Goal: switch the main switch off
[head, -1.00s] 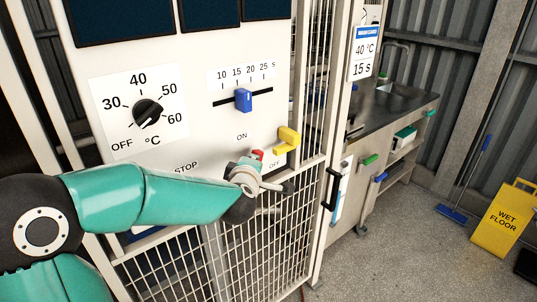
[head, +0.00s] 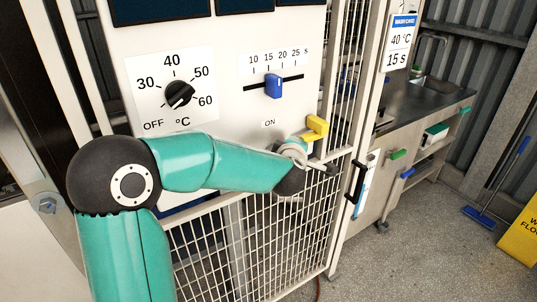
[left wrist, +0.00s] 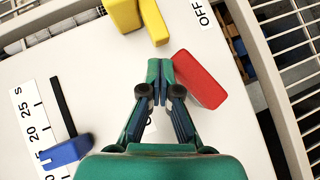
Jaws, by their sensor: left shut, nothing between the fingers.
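The main switch's red handle (left wrist: 200,80) shows in the left wrist view, on the pale panel, set at a slant. The "OFF" label (left wrist: 203,12) is above it there. The "ON" label (head: 269,124) shows in the head view, where my left gripper (head: 298,152) and wrist hide the red handle. In the left wrist view my left gripper (left wrist: 160,76) is shut and empty, with its fingertips right beside the left end of the red handle. I cannot tell whether they touch it. My right gripper is not in view.
A yellow handle (head: 316,127) sticks out close beside my left gripper. A blue slider (head: 273,86) and a black temperature knob (head: 179,94) are on the panel. Below is a white mesh guard (head: 240,250). A steel sink bench (head: 420,108) stands to the right.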

